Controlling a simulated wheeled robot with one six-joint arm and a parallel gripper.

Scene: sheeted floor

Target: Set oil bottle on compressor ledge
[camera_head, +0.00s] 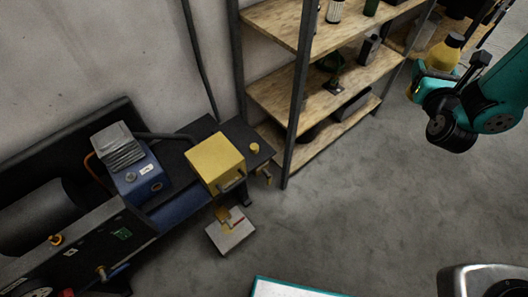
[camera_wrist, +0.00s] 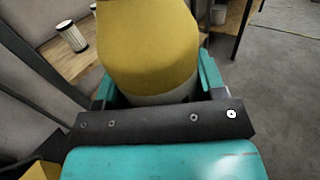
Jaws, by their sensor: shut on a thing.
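The oil bottle (camera_head: 445,52) is yellow with a dark cap, and my teal gripper (camera_head: 428,80) is shut on it at the upper right of the head view. The bottle is held up in the air, roughly upright. In the wrist view the yellow bottle (camera_wrist: 148,45) fills the upper middle between the teal fingers (camera_wrist: 155,88), with its pale lower part just above the dark gripper bar. The compressor (camera_head: 140,175), blue and black with a grey ribbed head, stands at the left of the head view. Its dark ledge (camera_head: 232,132) is apart from the bottle, and a yellow box sits on it.
The yellow box (camera_head: 214,162) and a small yellow knob (camera_head: 254,148) take up part of the ledge. A wooden shelf unit (camera_head: 275,92) with dark posts stands between the compressor and my gripper. The grey floor (camera_head: 350,215) in the middle is open.

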